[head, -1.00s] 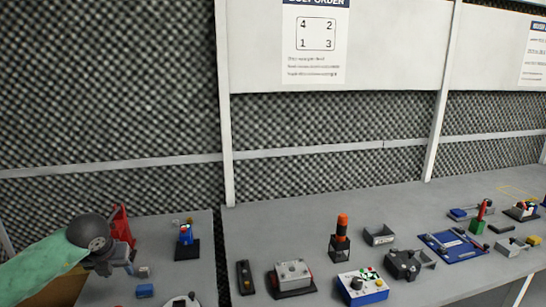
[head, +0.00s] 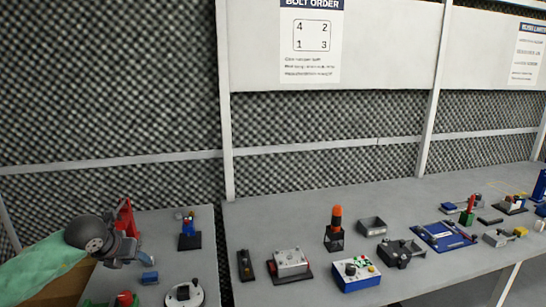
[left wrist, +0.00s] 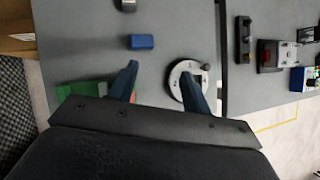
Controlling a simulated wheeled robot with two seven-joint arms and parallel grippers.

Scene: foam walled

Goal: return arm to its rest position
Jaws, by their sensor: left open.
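My left arm comes in from the left of the head view, with a green sleeve and a dark grey joint. My left gripper (head: 132,256) is above the left table (head: 212,262). In the left wrist view its two dark fingers (left wrist: 158,74) are spread apart with nothing between them. A blue block (left wrist: 141,42) lies on the table just beyond the fingers. A white round plate (left wrist: 184,82) is partly hidden behind one finger. My right gripper is in neither view.
A red stand (head: 125,216) is close behind the gripper. A blue and red device on a black base (head: 190,240) stands to its right. A gap separates the left table from the long bench (head: 430,200), which holds several fixtures. A foam wall stands behind.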

